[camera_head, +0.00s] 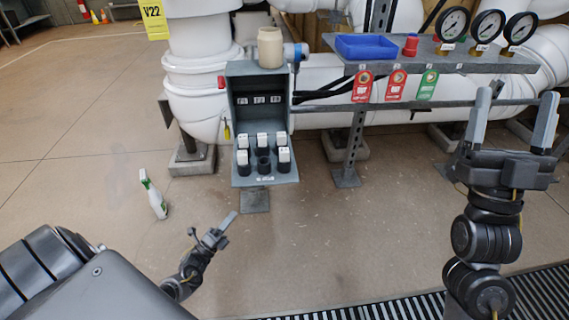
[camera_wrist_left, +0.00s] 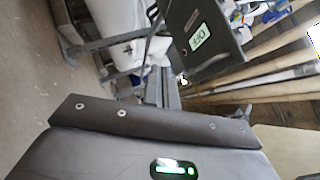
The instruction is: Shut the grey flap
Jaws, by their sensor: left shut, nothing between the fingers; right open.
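The grey flap (camera_head: 265,181) is folded down and sticks out at the lower front of an open grey box (camera_head: 238,98) in the head view. Several black cups with white tops stand in rows on it. My left gripper (camera_head: 231,221) is shut and empty, lower in the picture than the flap and apart from it. My right gripper (camera_head: 516,96) is open and empty, fingers up, far to the right of the box. The left wrist view has a dark grey plate (camera_wrist_left: 205,62) with a white-green label; I cannot tell whether it is the flap.
A beige cup (camera_head: 270,47) stands on the box top, beside a blue fitting. To the right is a shelf (camera_head: 455,62) with a blue tray (camera_head: 366,46), a red cap and gauges. Floor around the left gripper is clear.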

